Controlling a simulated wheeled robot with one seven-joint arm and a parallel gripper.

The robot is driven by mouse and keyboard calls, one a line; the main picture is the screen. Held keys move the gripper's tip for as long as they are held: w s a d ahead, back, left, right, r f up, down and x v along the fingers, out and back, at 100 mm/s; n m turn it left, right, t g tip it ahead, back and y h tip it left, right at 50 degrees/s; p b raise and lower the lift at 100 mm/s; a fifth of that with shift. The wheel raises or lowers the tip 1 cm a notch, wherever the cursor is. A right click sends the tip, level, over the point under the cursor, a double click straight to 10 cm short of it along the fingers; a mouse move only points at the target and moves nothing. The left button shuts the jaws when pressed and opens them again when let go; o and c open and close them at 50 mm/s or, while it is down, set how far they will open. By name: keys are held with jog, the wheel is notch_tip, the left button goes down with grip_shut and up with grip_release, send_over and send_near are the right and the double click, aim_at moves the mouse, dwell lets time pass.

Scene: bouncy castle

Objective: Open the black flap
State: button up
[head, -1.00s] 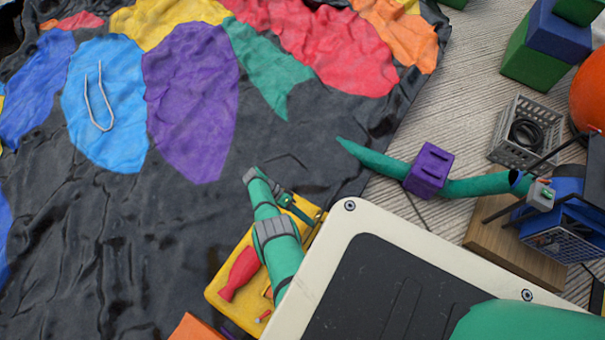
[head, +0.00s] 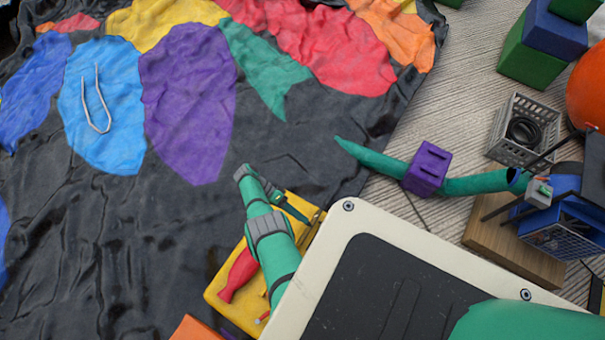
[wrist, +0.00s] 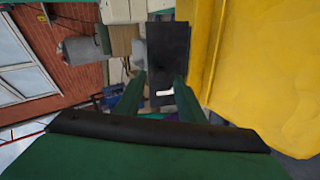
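In the head view, a crumpled black sheet (head: 90,220) with coloured patches spreads over the left. A faint angular line on it, above my arm, may be a flap edge; I cannot tell. My gripper (head: 292,208) is over the yellow tray (head: 222,284), pointing to the lower right. In the wrist view, my gripper (wrist: 158,92) is open, its two green fingers apart with nothing clearly held between them. A dark upright panel (wrist: 168,50) shows beyond the fingers, with a small white mark low on it. I cannot tell whether it is the black flap.
A red bottle-shaped object (head: 239,274) lies in the yellow tray beside my arm. A purple block (head: 428,168) sits around a green tube (head: 372,158) at right. A grey crate (head: 502,147) holds black coils. A yellow surface (wrist: 265,75) fills the wrist view's right side.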

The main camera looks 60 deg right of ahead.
jog(key=shift+v, duration=2.65)
jog(key=shift+a+f, duration=0.1)
